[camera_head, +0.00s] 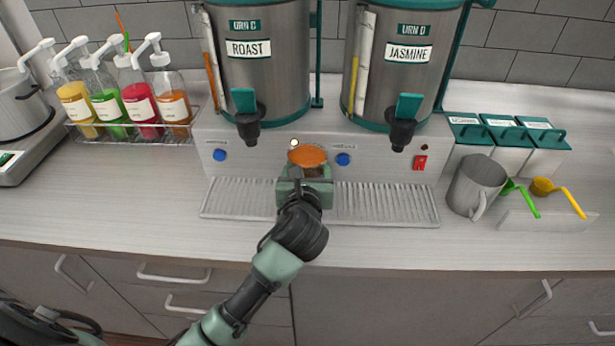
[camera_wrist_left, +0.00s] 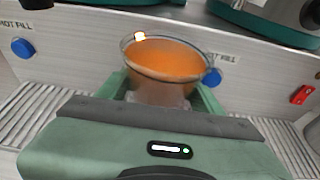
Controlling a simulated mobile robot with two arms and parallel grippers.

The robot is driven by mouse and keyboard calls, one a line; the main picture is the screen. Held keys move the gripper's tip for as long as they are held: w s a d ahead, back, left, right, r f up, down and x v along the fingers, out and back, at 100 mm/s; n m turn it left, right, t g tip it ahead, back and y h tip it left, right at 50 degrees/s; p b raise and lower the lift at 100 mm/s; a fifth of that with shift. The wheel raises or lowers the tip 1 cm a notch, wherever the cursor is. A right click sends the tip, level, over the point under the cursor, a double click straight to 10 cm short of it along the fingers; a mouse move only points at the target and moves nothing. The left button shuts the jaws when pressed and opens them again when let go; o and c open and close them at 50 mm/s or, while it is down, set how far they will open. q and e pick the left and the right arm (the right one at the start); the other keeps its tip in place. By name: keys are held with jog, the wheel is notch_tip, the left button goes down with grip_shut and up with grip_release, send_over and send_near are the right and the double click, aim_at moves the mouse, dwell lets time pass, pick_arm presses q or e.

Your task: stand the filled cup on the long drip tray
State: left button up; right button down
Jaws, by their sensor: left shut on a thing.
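The filled cup (camera_head: 307,155) is clear with orange liquid near its rim. It also shows in the left wrist view (camera_wrist_left: 163,62), roughly upright, between the fingers. My left gripper (camera_head: 304,181) is shut on it, over the middle of the long drip tray (camera_head: 386,205). The tray is a grey ribbed strip on the counter, and it shows on both sides of the gripper in the left wrist view (camera_wrist_left: 28,108). The gripper hides the cup's base, so I cannot tell whether it touches the tray. My right gripper is not in view.
The ROAST urn (camera_head: 262,75) and JASMINE urn (camera_head: 400,70) stand behind the tray, their taps above its back edge. Syrup pump bottles (camera_head: 140,103) stand in a rack at left. A grey pitcher (camera_head: 476,187) and scoops (camera_head: 520,195) are at right. The front counter is clear.

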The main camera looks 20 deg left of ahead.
pick_arm(q)
jog(key=shift+f, duration=1.15)
jog(key=o, duration=1.3)
jog(key=shift+f, duration=0.2)
jog(key=shift+r, duration=0.2)
jog(key=b+v, duration=0.1)
jog(key=v, duration=1.1)
jog(key=shift+s+d+f, duration=0.1)
